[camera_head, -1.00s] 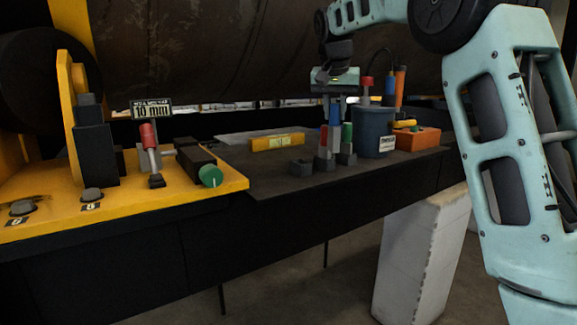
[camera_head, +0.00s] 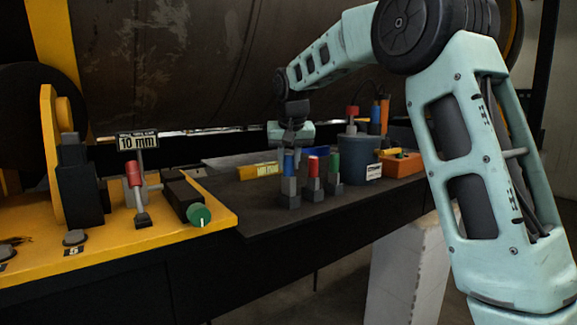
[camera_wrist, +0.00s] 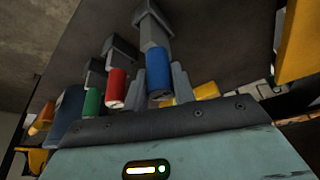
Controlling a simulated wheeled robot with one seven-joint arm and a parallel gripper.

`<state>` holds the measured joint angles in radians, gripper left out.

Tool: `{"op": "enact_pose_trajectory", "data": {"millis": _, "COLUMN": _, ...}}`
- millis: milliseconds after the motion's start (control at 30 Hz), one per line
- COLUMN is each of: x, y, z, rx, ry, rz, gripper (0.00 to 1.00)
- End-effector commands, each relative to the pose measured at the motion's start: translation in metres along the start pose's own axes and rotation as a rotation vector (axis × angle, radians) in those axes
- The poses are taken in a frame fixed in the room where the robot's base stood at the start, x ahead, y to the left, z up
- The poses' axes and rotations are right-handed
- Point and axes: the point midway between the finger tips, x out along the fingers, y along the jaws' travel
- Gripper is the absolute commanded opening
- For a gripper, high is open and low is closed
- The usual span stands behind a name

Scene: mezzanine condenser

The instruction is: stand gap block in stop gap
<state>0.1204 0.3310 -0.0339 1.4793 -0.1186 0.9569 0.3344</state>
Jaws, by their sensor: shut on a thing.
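My gripper (camera_head: 291,156) is shut on the blue handle of a block (camera_head: 289,167). In the wrist view, the blue handle (camera_wrist: 158,75) lies between the fingers. Its grey lower part stands at the left holder on the dark bench; I cannot tell whether it is fully seated. A red-handled block (camera_head: 314,168) and a green-handled block (camera_head: 334,163) stand just right of it. A "10 mm" sign (camera_head: 138,142) stands on the yellow plate at left, behind a red-handled clamp (camera_head: 134,175). The stop gap cannot be clearly made out there.
A dark block with a green knob (camera_head: 200,215) lies at the yellow plate's right edge (camera_head: 222,222). A yellow level (camera_head: 258,170) lies behind the blocks. A blue-grey bucket (camera_head: 359,155) and an orange box (camera_head: 401,165) stand right. Bare bench lies left of the blocks.

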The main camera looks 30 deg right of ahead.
Motion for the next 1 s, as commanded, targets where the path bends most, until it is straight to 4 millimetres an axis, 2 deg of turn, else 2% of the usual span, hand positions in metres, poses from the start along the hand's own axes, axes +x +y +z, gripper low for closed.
{"op": "enact_pose_trajectory", "data": {"millis": 133, "x": 0.012, "y": 0.0, "z": 0.005, "rx": 0.001, "ry": 0.001, "rz": 0.0, "gripper": 0.0}}
{"op": "enact_pose_trajectory", "data": {"millis": 500, "x": 0.017, "y": 0.0, "z": 0.007, "rx": 0.001, "ry": 0.002, "rz": -0.001, "gripper": 0.0}}
{"op": "enact_pose_trajectory", "data": {"millis": 533, "x": 0.017, "y": 0.0, "z": 0.007, "rx": 0.001, "ry": 0.0, "rz": 0.0, "gripper": 0.31}}
{"op": "enact_pose_trajectory", "data": {"millis": 600, "x": 0.016, "y": 0.0, "z": 0.007, "rx": 0.001, "ry": 0.0, "rz": 0.0, "gripper": 0.47}}
{"op": "enact_pose_trajectory", "data": {"millis": 867, "x": 0.016, "y": 0.0, "z": 0.007, "rx": 0.001, "ry": 0.0, "rz": 0.0, "gripper": 0.47}}
{"op": "enact_pose_trajectory", "data": {"millis": 1000, "x": 0.008, "y": 0.0, "z": 0.005, "rx": 0.001, "ry": 0.003, "rz": -0.001, "gripper": 0.47}}
